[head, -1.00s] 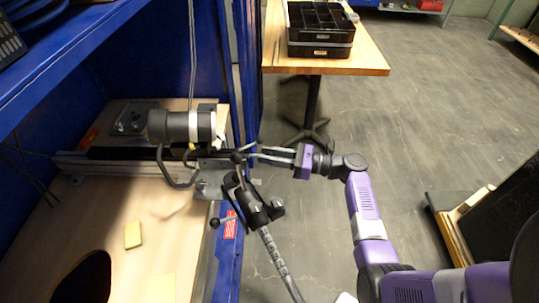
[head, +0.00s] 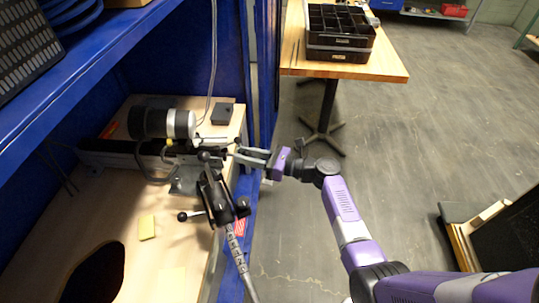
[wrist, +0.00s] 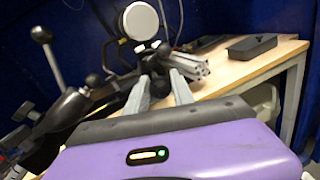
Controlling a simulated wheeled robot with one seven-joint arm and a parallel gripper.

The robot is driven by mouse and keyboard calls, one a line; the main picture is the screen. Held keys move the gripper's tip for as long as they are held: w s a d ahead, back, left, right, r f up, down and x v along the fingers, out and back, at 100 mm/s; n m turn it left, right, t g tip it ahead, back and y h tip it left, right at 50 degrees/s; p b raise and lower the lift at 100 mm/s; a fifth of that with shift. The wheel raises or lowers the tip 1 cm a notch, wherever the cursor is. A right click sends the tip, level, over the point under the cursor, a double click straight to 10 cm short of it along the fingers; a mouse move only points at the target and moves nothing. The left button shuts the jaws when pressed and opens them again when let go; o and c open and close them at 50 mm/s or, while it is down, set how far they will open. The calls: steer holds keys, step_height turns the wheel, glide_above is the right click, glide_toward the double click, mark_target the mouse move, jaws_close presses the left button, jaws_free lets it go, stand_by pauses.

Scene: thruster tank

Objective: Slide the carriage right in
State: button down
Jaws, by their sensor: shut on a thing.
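The carriage (head: 183,180) is a grey metal plate on a dark rail (head: 110,152) along the wooden bench, inside the blue bay. It carries a black and silver cylinder (head: 165,123), whose pale round end shows in the wrist view (wrist: 140,21). My gripper (head: 236,153) reaches in from the right at the bay's edge. Its two fingers (wrist: 163,75) are closed on a small dark part at the carriage's right end, mostly hidden between them. The cylinder stands just beyond the fingertips in the wrist view.
A black clamp-like fixture (head: 217,200) with ball-ended levers and a ribbed hose stands close in front of my gripper. A dark tray (head: 222,113) lies behind on the bench. The bench has a large dark hole (head: 92,275) and a yellow pad (head: 147,227). A blue shelf hangs above.

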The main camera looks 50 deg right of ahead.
mark_target(227, 155)
steer(key=x, duration=0.2)
steer(key=a+x, duration=0.1)
steer(key=x, duration=0.4)
steer(key=shift+s+a+b, duration=0.2)
steer(key=shift+a+b, duration=0.05)
steer(key=shift+b, duration=0.05)
steer(key=shift+w+a+r, duration=0.1)
steer(key=shift+w+a, duration=0.05)
steer(key=shift+w, duration=0.05)
steer(key=c, duration=1.1)
jaws_free()
steer(key=shift+w, duration=0.1)
steer(key=v, duration=0.8)
steer(key=shift+a, duration=0.1)
